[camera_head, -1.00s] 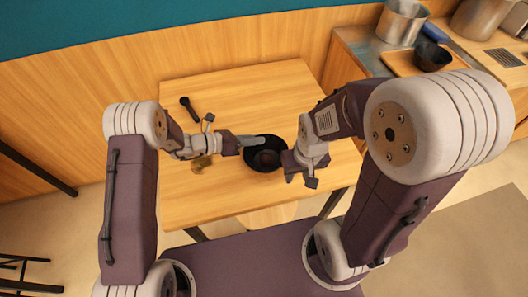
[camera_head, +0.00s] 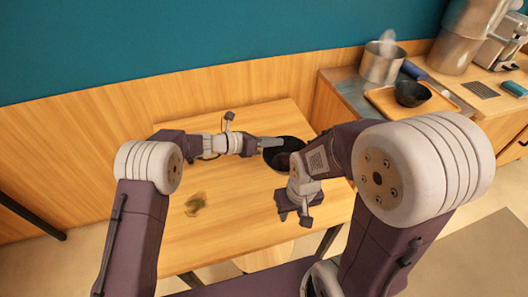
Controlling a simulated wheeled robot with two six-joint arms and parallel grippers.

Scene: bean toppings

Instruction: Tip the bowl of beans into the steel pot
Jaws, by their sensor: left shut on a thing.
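The black bowl (camera_head: 285,143) shows in the head view over the far right part of the table, partly covered by my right arm. Its contents look dark, and I cannot make out beans. My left gripper (camera_head: 268,143) is shut on the bowl's left rim. The steel pot (camera_head: 382,68) stands on the counter at the back right, with a blurred whitish shape at its mouth. My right gripper (camera_head: 295,213) is over the table, below the bowl in the picture. Its fingers are too small to tell open from shut.
A wooden tray (camera_head: 440,103) with a second black bowl (camera_head: 411,93) sits in front of the pot. A blue item (camera_head: 414,70) lies beside the pot. A brownish patch (camera_head: 195,205) is on the left of the wooden table (camera_head: 235,235). Large metal vessels stand farther right.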

